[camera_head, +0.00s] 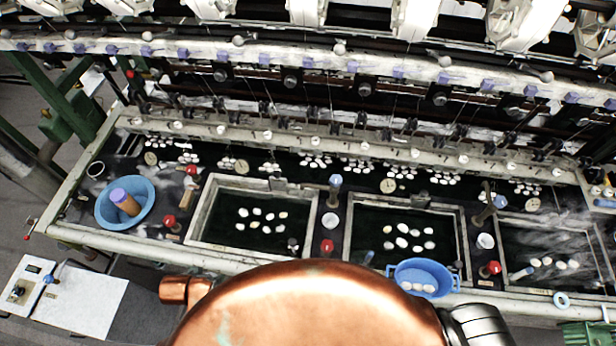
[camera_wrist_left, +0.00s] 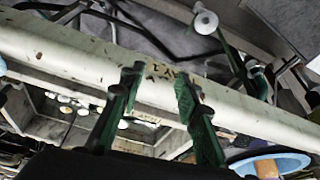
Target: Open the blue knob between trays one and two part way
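The blue knob (camera_head: 335,180) stands upright on the dark strip between the left tray (camera_head: 195,217) and the middle tray (camera_head: 347,232) in the head view. A round white cup (camera_head: 330,220) and a red knob (camera_head: 327,246) are in front of it on the same strip. My left gripper (camera_wrist_left: 157,76) shows only in the left wrist view; its two green fingers are apart with nothing between them, over a pale rail (camera_wrist_left: 60,45). The blue knob cannot be made out there. My right gripper is not in view.
A blue basket (camera_head: 421,266) sits at the middle tray's front edge. Another blue knob (camera_head: 500,202) is farther right. A large copper-coloured rounded shape covers the bottom centre. Reeling machinery runs along the back.

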